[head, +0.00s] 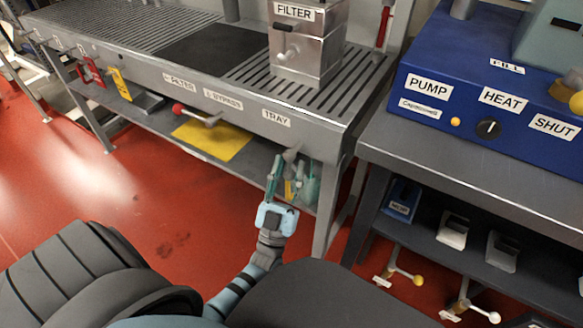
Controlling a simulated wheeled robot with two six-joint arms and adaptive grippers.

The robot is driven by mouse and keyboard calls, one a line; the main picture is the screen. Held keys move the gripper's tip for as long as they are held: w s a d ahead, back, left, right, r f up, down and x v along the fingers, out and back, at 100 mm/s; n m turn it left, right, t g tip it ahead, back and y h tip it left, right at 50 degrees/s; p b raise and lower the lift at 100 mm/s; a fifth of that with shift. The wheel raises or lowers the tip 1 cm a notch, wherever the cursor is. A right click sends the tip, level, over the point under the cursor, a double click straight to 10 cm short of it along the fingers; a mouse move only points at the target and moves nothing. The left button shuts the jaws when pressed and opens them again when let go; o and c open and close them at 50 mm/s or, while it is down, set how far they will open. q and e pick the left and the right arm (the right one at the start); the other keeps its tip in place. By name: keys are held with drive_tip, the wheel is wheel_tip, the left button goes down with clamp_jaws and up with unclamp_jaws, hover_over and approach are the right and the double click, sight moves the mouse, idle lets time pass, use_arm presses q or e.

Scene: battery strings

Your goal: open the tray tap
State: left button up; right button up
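The TRAY label (276,118) is on the front face of the long grey bench. Below it to the right, a small grey tap (291,154) sticks out under the bench edge. My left gripper (286,166) is just below this tap, pointing up at it. Its two green fingers stand apart with a gap between them. The fingertips are close to the tap; I cannot tell whether they touch it. The lower part of the tap is partly hidden by the fingers. My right gripper is not in view.
A red-ended lever (190,112) sits left, near the BYPASS label (222,98). A blue PUMP/HEAT unit (470,85) is on the right bench. The red floor (150,190) at left is clear.

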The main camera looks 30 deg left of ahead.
sight(288, 177)
use_arm(q)
drive_tip(key=v, duration=0.7)
drive_tip(key=shift+f, duration=0.15)
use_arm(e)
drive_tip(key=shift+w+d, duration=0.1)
